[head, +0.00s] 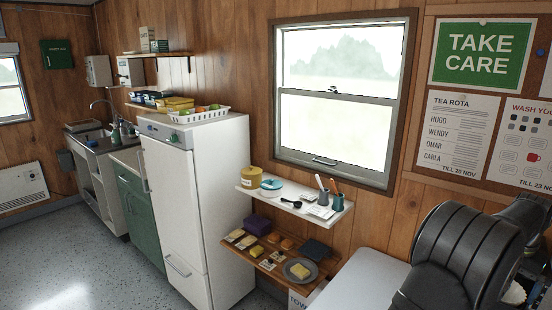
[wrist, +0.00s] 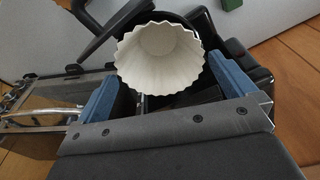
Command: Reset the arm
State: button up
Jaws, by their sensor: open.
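My gripper (wrist: 160,98) shows in the wrist view with its two blue-padded fingers spread apart. A white fluted cup-like thing (wrist: 160,58), perhaps a paper filter, shows in the gap beyond the fingers, its open mouth facing the camera. It sits in a dark holder or appliance (wrist: 232,65); I see no finger closed on it. In the head view my black arm is bent at the lower right and hides what lies behind it. My gripper cannot be made out there.
A pale worktop (head: 358,282) lies left of my arm. Two wall shelves under the window (head: 345,90) hold a yellow tub (head: 251,178), utensil pots and food items. A white fridge (head: 195,205) stands further left. A green object (wrist: 230,4) shows at the wrist view's top edge.

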notch_tip(320, 180, up, 11)
jog(key=a, duration=0.1)
jog(key=f, duration=0.8)
jog(key=d+f, duration=0.1)
jog(key=f, duration=0.3)
jog(key=shift+f, duration=0.2)
jog(key=s+r, duration=1.1)
jog(key=s+d+f, duration=0.1)
jog(key=d+f, duration=0.2)
jog(key=f, duration=1)
jog(key=s+d+f, duration=0.2)
jog(key=d+f, duration=0.2)
jog(key=f, duration=1)
